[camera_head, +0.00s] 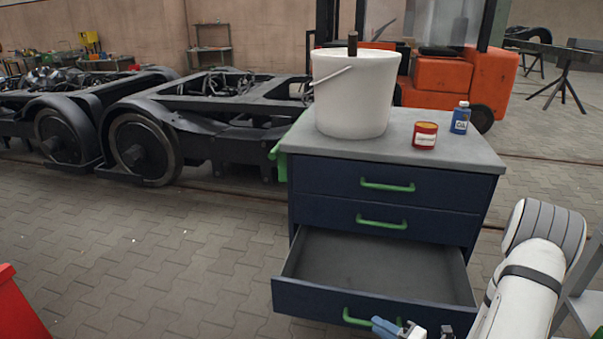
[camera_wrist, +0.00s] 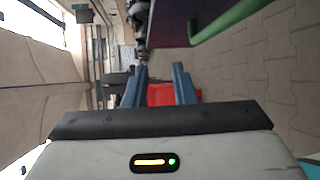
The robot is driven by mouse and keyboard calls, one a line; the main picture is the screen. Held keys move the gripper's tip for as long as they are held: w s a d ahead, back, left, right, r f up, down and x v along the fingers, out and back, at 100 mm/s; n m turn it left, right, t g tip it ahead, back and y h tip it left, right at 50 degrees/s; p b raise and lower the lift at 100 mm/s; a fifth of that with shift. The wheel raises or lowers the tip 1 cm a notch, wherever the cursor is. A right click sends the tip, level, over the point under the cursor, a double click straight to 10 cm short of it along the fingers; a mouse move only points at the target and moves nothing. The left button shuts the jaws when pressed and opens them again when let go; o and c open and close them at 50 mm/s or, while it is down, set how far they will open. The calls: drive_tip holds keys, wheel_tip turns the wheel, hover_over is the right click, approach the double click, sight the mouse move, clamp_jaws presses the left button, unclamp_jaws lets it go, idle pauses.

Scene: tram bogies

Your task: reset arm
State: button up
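My white arm (camera_head: 530,285) reaches in from the lower right of the head view. My gripper (camera_head: 398,330) is at the bottom edge there, in front of the open bottom drawer (camera_head: 305,296) and close to its green handle. In the wrist view my gripper (camera_wrist: 158,80) shows two blue fingers standing apart with nothing between them. The drawer's dark front and green handle (camera_wrist: 236,18) pass at the upper right of that view. I cannot tell whether a finger touches the handle.
The dark blue cabinet (camera_head: 330,178) carries a white bucket (camera_head: 352,98), a red tin (camera_head: 425,136) and a blue bottle (camera_head: 460,118). The open drawer looks empty. A red object (camera_head: 18,310) stands at lower left. Bogies (camera_head: 150,130) and an orange forklift (camera_head: 455,80) stand behind. Paved floor at left is clear.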

drive_tip(key=s+a+r+n+g+p, duration=0.3)
drive_tip(key=a+r+n+g, duration=0.1)
drive_tip(key=r+n, duration=0.4)
drive_tip(key=s+a+r+n+g+p, duration=0.3)
drive_tip(key=s+a+r+n+g, duration=0.15)
drive_tip(key=r+n, duration=0.4)
drive_tip(key=s+a+r+n+g+p, duration=0.3)
drive_tip(key=r+n+g+p, duration=0.15)
drive_tip(key=r+n, duration=0.35)
drive_tip(key=s+d+r+n+t+h+p, duration=0.1)
drive_tip(key=r+n+h+p, duration=0.3)
drive_tip(key=r+n, duration=0.5)
drive_tip(key=s+d+r+n+t+h+p, duration=0.2)
drive_tip(key=s+d+r+n+h+p, duration=0.1)
drive_tip(key=r+n+h, duration=0.4)
wheel_tip(320, 180, up, 3)
drive_tip(key=n+p, duration=0.1)
drive_tip(key=n, duration=0.3)
drive_tip(key=shift+d+f+t, duration=0.15)
drive_tip(key=shift+d+t, duration=0.05)
drive_tip(key=shift+t, duration=0.1)
drive_tip(key=shift+s, duration=0.1)
